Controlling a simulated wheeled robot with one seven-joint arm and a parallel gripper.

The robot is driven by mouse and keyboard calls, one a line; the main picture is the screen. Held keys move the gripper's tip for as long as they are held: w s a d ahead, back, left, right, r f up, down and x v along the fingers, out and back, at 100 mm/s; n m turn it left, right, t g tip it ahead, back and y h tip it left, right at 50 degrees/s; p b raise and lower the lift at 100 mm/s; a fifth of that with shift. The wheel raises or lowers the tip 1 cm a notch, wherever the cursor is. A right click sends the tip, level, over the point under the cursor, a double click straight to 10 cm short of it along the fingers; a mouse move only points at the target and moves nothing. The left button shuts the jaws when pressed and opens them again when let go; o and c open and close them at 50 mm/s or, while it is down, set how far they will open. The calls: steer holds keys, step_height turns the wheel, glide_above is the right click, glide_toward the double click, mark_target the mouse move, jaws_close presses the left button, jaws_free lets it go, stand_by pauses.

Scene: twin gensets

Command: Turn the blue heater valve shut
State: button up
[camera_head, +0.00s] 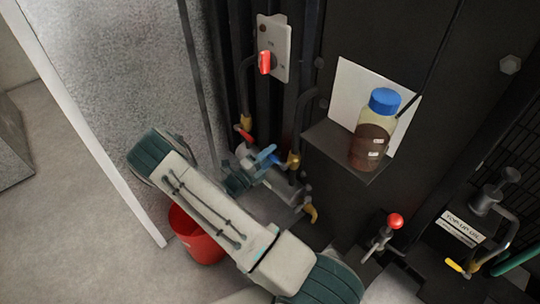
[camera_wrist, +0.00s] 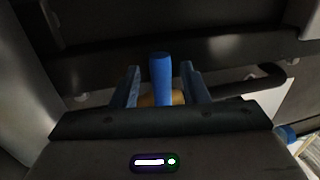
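The blue heater valve handle (camera_wrist: 161,72) stands upright between my gripper's two fingers in the wrist view, with a brass-coloured part (camera_wrist: 160,98) below it. My gripper (camera_wrist: 161,84) is open, with a visible gap on each side of the handle. In the head view, the blue handle (camera_head: 266,152) is among the pipework at the centre, and my gripper (camera_head: 252,167) reaches it from the lower left. The gripper partly hides the valve body there, so the handle's exact angle is hard to tell.
A red-handled switch (camera_head: 265,62) and a red lever (camera_head: 244,134) are above the valve. A blue-capped bottle (camera_head: 371,135) stands on a shelf (camera_head: 345,151) to the right. A red bucket (camera_head: 197,235) is below my arm. A red-knobbed lever (camera_head: 395,222) is lower right.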

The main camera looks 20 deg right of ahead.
steer(key=b+v, duration=0.3)
steer(key=v, duration=1)
steer(key=shift+a+b, duration=0.3)
steer(key=shift+a, duration=0.1)
steer(key=shift+s+d, duration=0.1)
steer(key=shift+s, duration=0.05)
steer(key=s+d+r+m+g+y, duration=0.2)
steer(key=s+r+m+g+y, duration=0.35)
steer(key=m, duration=0.45)
steer(key=s+d+r+m+g+y, duration=0.35)
steer(key=s+r+m, duration=0.2)
steer(key=m, duration=0.45)
steer(key=s+a+r+m+t+y, duration=0.2)
steer(key=s+r+m+t+y, duration=0.1)
steer(key=m, duration=0.7)
steer(key=s+a+r+m+t+y, duration=0.3)
steer(key=s+r+m+y, duration=0.3)
steer(key=r+m, duration=0.3)
steer(key=shift+s+a+r+m+y, duration=0.3)
steer(key=shift+s+r+m+y, duration=0.1)
steer(key=shift+r+y, duration=0.15)
